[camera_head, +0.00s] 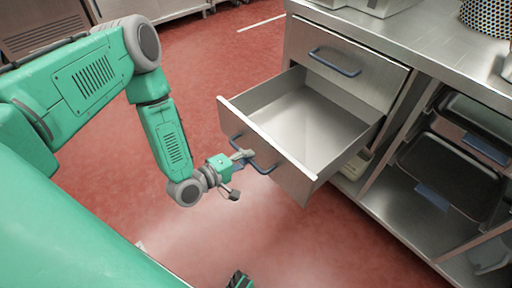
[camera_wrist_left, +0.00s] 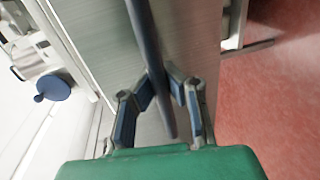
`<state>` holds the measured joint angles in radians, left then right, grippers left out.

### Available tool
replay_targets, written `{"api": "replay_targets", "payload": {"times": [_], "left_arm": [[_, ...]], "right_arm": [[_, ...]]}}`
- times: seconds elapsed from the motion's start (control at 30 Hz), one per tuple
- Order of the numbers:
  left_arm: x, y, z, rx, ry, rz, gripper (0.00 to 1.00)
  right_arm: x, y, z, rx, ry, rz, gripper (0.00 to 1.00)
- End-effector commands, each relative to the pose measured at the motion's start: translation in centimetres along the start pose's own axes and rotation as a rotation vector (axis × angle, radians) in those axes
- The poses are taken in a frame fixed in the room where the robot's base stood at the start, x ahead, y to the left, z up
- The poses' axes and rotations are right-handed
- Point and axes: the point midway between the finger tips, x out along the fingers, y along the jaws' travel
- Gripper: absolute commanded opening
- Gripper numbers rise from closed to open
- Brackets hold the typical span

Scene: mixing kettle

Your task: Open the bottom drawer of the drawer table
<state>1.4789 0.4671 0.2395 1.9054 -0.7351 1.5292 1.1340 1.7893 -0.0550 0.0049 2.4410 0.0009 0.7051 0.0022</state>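The drawer table (camera_head: 425,38) is metal and stands at the right in the head view. Its bottom drawer (camera_head: 302,182) is pulled far out, and its inside looks empty. The upper drawer (camera_head: 375,65), with a blue handle (camera_head: 333,63), is shut. My left gripper (camera_head: 243,157) is at the blue handle of the bottom drawer (camera_head: 236,141). In the left wrist view the fingers (camera_wrist_left: 163,84) close in on both sides of the handle bar (camera_wrist_left: 147,40) and appear to touch it.
Open shelves with dark trays (camera_head: 455,170) are right of the drawers. A patterned container (camera_head: 487,16) stands on the tabletop. Other metal furniture (camera_head: 45,28) is at the back left. The red floor (camera_head: 190,240) in front of the drawer is mostly clear.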

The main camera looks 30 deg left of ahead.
Motion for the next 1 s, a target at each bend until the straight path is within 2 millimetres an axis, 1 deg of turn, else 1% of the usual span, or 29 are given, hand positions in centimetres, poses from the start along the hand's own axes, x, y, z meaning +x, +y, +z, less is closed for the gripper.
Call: {"api": "replay_targets", "payload": {"times": [0.03,0.13,0.47,0.5,0.57,0.6,0.87,1.0], "left_arm": [[-0.5,-0.4,0.4,-0.003,-0.009,-0.012,0.00],[-0.8,-0.5,0.4,-0.003,-0.011,-0.011,0.00],[-0.8,-0.6,0.4,-0.005,-0.012,-0.010,0.00],[-0.8,-0.6,0.3,-0.005,-0.012,-0.010,0.07],[-0.8,-0.5,0.3,-0.005,-0.011,-0.009,0.28],[-0.8,-0.5,0.3,-0.004,-0.010,-0.008,0.33],[-0.8,-0.4,0.0,-0.003,-0.005,-0.003,0.33],[-1.5,-0.4,-0.1,-0.003,-0.003,-0.002,0.33]], "right_arm": [[-0.1,0.0,0.0,0.000,0.000,0.000,0.40],[-0.1,0.0,0.0,0.001,0.000,0.000,0.40],[-0.1,0.0,0.0,0.000,0.000,0.000,0.40],[-0.1,0.0,0.0,0.000,0.000,0.000,0.40],[-0.1,0.0,0.0,0.000,0.000,0.000,0.40],[-0.1,0.0,0.0,0.000,0.000,0.000,0.40],[-0.1,0.0,0.0,0.001,0.000,0.000,0.40],[-0.2,0.0,0.2,0.001,0.002,0.000,0.40]]}}
